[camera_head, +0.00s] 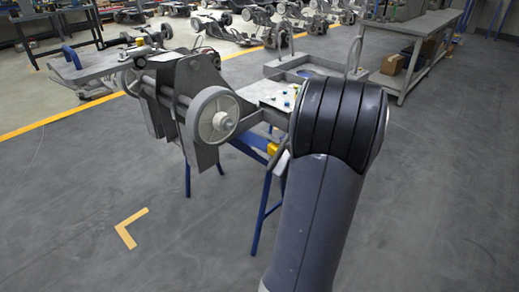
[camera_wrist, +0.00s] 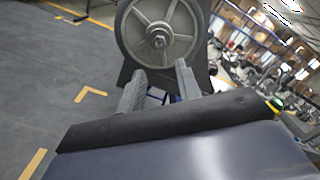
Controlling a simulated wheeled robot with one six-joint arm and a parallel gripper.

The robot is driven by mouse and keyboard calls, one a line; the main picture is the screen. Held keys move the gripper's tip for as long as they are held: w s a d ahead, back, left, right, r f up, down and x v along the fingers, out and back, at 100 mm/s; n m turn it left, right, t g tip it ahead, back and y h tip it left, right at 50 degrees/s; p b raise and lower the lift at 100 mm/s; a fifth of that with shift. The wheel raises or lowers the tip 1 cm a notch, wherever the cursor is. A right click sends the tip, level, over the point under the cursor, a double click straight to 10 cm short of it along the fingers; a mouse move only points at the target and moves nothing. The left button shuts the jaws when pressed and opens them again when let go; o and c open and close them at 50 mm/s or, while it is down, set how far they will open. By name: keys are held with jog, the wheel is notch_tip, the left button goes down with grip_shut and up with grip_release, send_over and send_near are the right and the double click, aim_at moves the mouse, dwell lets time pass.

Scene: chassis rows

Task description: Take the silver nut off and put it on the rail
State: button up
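A grey wheel with a light spoked rim (camera_head: 205,101) is mounted on the chassis in the head view. The silver nut (camera_head: 221,121) sits at its hub. In the wrist view the wheel (camera_wrist: 133,40) fills the upper middle, with the nut (camera_wrist: 158,42) at its centre. My gripper (camera_wrist: 160,75) is open and empty. Its two fingers point toward the wheel, below the hub and apart from the nut. In the head view my arm hides the gripper. I cannot tell for certain which part is the rail.
The chassis (camera_head: 165,85) stands on blue legs. A pale plate (camera_head: 268,93) with small coloured parts lies right of the wheel, partly behind my arm. A grey workbench (camera_head: 420,30) stands at the back right. The floor at front left is clear, with a yellow corner mark (camera_head: 124,235).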

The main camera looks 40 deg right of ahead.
aim_at(232, 127)
jog(key=shift+w+a, duration=0.15)
jog(key=shift+w, duration=1.7)
jog(key=shift+w+a, duration=0.2)
jog(key=shift+w, duration=1.65)
jog(key=shift+w+a, duration=0.15)
jog(key=shift+w, duration=1.7)
jog(key=c, duration=0.6)
jog(key=shift+o, duration=1.2)
jog(key=shift+c, duration=1.1)
jog(key=shift+s, duration=0.1)
jog(key=shift+s+d+b, duration=0.2)
jog(key=shift+s+b, duration=0.55)
jog(key=shift+s, duration=1.3)
